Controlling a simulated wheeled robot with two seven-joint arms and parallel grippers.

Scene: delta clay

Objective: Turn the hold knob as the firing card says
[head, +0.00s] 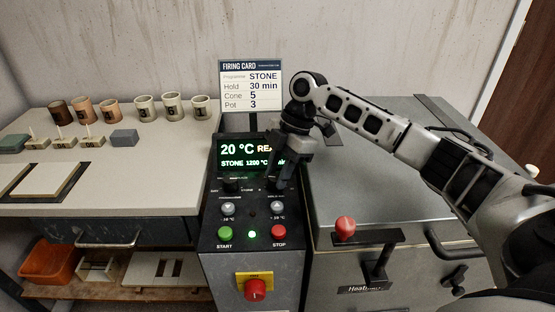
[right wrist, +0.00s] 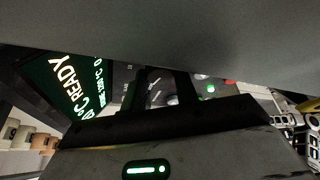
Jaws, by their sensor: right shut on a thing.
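The firing card (head: 251,86) stands behind the control panel (head: 208,262) and reads STONE, Hold 30 min, Cone 5, Pot 3. The display (head: 236,152) shows 20 °C, part of READY, and STONE 1200 °C; my right gripper covers its right end. The display also shows, sideways, in the right wrist view (right wrist: 72,92). My right gripper (head: 277,178) points down at the panel's upper right and is shut on the hold knob, which its fingers mostly hide. Another dark knob (head: 231,185) sits to its left. My left gripper is not in view.
Below the knobs are two arrow buttons, a green START button (head: 225,233), a lit green lamp (head: 252,234) and a red STOP button (head: 278,232). A red switch (head: 255,289) on yellow sits lower. Several cups stand on the left bench (head: 150,195); the kiln (head: 375,165) is right.

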